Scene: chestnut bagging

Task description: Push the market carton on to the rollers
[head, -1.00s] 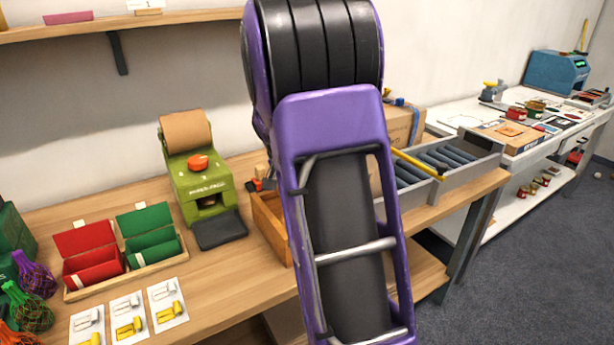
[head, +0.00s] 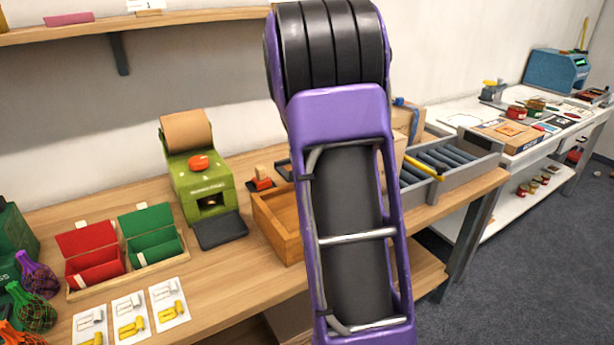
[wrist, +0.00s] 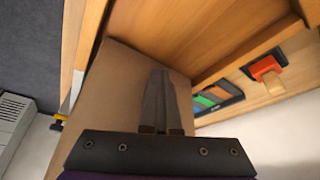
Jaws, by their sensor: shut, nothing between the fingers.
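The market carton, a plain brown cardboard box (head: 407,120), shows only as a strip in the head view, behind my arm and at the left end of the rollers. In the wrist view its brown face (wrist: 115,95) fills the middle. My gripper (wrist: 162,75) is shut and empty, its fingers lying over that face; I cannot tell whether they touch it. The gripper is hidden behind my arm in the head view. The rollers (head: 440,158) are dark cylinders in a grey frame, with a yellow bar (head: 423,166) across them.
A wooden tray (head: 283,240) stands left of my arm, with a red stamp (head: 263,180) behind it. A green machine (head: 200,180) and red and green bins stand farther left. A white table (head: 530,140) lies beyond the rollers.

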